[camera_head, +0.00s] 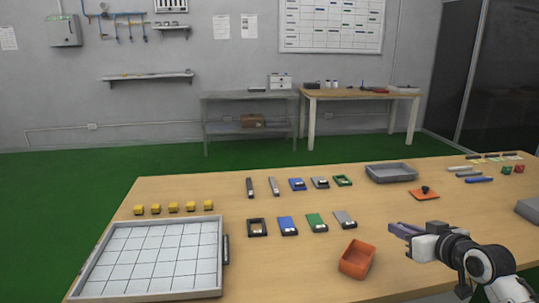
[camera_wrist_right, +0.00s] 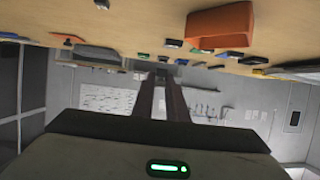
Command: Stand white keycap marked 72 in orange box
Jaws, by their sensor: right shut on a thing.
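The orange box (camera_head: 357,260) is an open-topped box near the front of the wooden table, right of centre. It also shows at the top of the right wrist view (camera_wrist_right: 220,25), where the scene appears upside down. My right gripper (camera_head: 392,228) is above the table, to the right of the orange box and a little farther back, apart from it. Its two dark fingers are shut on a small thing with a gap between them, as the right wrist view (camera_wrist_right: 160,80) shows. The thing is too small to make out. I cannot identify the white keycap or its marking. My left gripper is not in view.
A grid tray (camera_head: 155,258) fills the left front of the table (camera_head: 270,260), with several yellow cubes (camera_head: 173,207) behind it. Several small flat pieces (camera_head: 288,224) lie in two rows mid-table. A grey tray (camera_head: 391,173) and an orange plate with a dark knob (camera_head: 423,194) lie behind my right gripper.

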